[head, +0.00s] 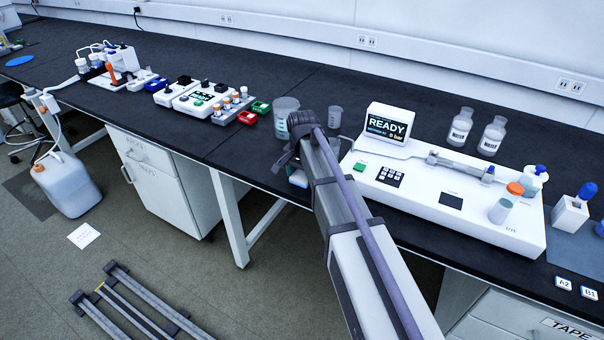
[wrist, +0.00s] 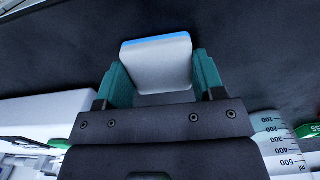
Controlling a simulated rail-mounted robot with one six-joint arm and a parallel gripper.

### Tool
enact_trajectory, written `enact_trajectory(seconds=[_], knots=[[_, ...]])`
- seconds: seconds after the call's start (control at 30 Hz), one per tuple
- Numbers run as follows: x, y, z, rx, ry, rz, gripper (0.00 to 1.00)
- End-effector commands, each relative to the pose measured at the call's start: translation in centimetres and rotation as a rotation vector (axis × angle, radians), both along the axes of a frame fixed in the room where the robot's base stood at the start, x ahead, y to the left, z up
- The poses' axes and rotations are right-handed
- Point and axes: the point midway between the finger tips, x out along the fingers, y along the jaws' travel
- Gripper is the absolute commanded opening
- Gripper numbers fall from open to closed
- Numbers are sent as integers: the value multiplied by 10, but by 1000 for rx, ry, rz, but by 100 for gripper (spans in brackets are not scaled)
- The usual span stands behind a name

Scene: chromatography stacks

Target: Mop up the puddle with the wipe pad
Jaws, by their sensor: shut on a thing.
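The wipe pad (wrist: 157,66) is a white block with a blue face along its far edge. In the wrist view my gripper (wrist: 159,78) is shut on it, one teal finger on each side. In the head view a sliver of the pad (head: 298,178) shows beside my arm, near the front edge of the bench. My arm hides most of the gripper there. I cannot make out the puddle for certain in either view. The dark bench top under the pad looks plain in the wrist view.
A large beaker (head: 285,117) and a small beaker (head: 335,117) stand behind my arm. The white READY instrument (head: 440,205) is to the right. Red and green trays (head: 247,118) lie to the left. A flat blue round patch (head: 19,61) lies on the far-left bench.

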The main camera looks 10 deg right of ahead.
Motion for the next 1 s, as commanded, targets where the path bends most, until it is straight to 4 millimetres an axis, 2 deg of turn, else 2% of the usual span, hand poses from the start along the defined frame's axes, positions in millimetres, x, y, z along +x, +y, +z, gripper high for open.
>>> enact_trajectory(seconds=[0.17, 0.6, 1.0], knots=[[0, 0, 11, 0, 0, 0, 40], [0, 0, 70, 0, 0, 0, 40], [0, 0, 70, 0, 0, 0, 40]])
